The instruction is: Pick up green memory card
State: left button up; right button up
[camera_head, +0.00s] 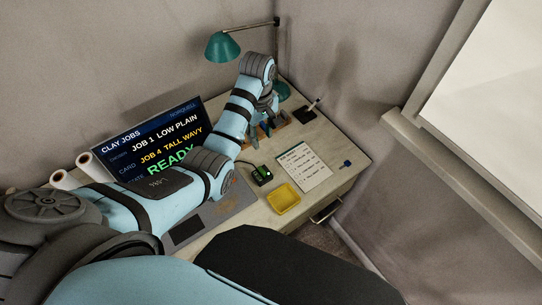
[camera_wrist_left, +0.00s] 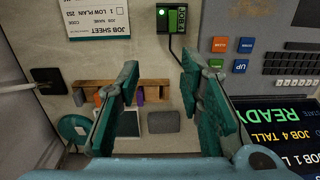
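My left gripper (camera_head: 262,126) is over the back of the desk, above a low wooden rack (camera_head: 280,122). In the left wrist view its two teal fingers (camera_wrist_left: 159,62) are spread apart with nothing between them. Behind them the rack (camera_wrist_left: 155,83) holds small coloured pieces, including an orange one (camera_wrist_left: 103,95) and a purple one (camera_wrist_left: 140,94); the fingers hide part of it. A green piece (camera_wrist_left: 176,20) shows on a black cabled device (camera_wrist_left: 172,17); I cannot tell whether it is the green memory card. My right gripper is not in view.
A screen (camera_head: 155,140) stands at the left and a teal lamp (camera_head: 223,46) at the back. A job sheet (camera_head: 303,167), a yellow tray (camera_head: 284,198) and the black device (camera_head: 261,175) lie on the desk. Walls close off the back and right.

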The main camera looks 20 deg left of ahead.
pick_arm(q)
send_near(261, 169)
jog(key=w, duration=0.2)
jog(key=s+f+b, duration=0.2)
jog(key=f, duration=0.1)
jog(key=shift+s+a+f, duration=0.2)
jog(key=shift+s+a, duration=0.1)
jog(key=shift+a, duration=0.1)
jog(key=f, duration=0.3)
jog(key=f+b, duration=0.1)
jog(key=f, duration=0.1)
jog(key=shift+w+d+f, duration=0.25)
jog(key=shift+w+d, duration=0.1)
jog(key=shift+w+f, duration=0.1)
jog(key=shift+f, duration=0.2)
jog(key=shift+s+r, duration=0.35)
jog(key=c, duration=0.7)
grip_shut()
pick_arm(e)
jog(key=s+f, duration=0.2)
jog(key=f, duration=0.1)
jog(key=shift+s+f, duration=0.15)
